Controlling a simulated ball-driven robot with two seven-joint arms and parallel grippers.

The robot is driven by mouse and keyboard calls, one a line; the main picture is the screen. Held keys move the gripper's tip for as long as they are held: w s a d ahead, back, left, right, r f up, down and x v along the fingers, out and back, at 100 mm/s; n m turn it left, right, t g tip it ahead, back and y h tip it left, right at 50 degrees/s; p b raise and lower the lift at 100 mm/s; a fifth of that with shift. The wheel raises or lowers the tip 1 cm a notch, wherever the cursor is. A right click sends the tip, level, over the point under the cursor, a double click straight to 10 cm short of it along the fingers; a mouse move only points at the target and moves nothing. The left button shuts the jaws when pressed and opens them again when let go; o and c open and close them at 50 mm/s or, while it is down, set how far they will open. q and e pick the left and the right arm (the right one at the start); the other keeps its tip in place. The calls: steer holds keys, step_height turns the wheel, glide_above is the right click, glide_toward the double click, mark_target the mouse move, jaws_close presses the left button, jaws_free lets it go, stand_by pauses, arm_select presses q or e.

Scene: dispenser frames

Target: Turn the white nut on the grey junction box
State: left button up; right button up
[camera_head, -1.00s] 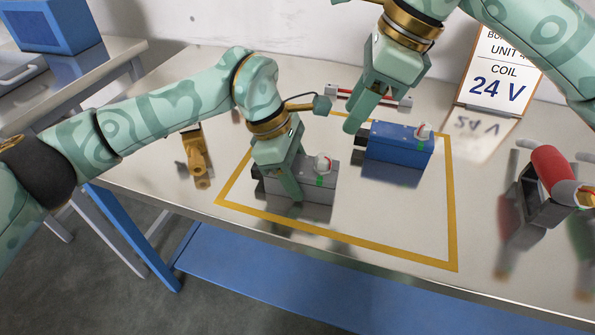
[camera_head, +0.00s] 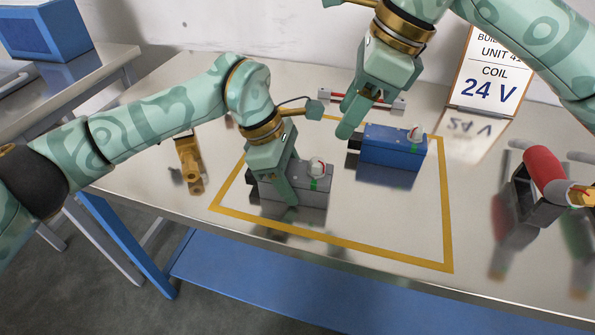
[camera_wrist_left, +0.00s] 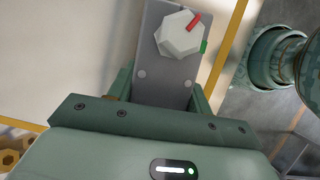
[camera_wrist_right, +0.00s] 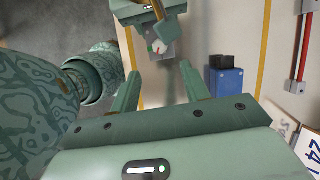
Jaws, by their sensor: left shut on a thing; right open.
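The grey junction box (camera_head: 312,198) stands on the table inside the yellow outline. Its white nut (camera_head: 317,167) sits on top near the right end, with a green mark on the box beside it. In the left wrist view the white nut (camera_wrist_left: 181,34) is hexagonal and carries a red stripe pointing to the upper right, apart from the green mark. My left gripper (camera_head: 280,192) is shut on the grey box body, left of the nut. My right gripper (camera_head: 348,130) is open and empty, above and left of the blue box. The grey box also shows in the right wrist view (camera_wrist_right: 168,50), beyond the open fingers.
A blue box (camera_head: 392,150) with its own white nut stands behind and right of the grey box. A red-handled tool in a stand (camera_head: 545,165) is at the right. A brass fitting (camera_head: 190,165) lies at the left. A sign (camera_head: 490,75) stands at the back.

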mark_target(318, 160)
steer(key=a+f+m, duration=0.1)
steer(key=f, duration=0.2)
steer(key=a+f+m, duration=0.1)
steer(key=f, duration=0.2)
steer(key=a+f+m+t, duration=0.1)
steer(key=f, duration=0.2)
steer(key=shift+w+a, duration=0.25)
steer(key=shift+w, duration=0.05)
steer(key=c, duration=1)
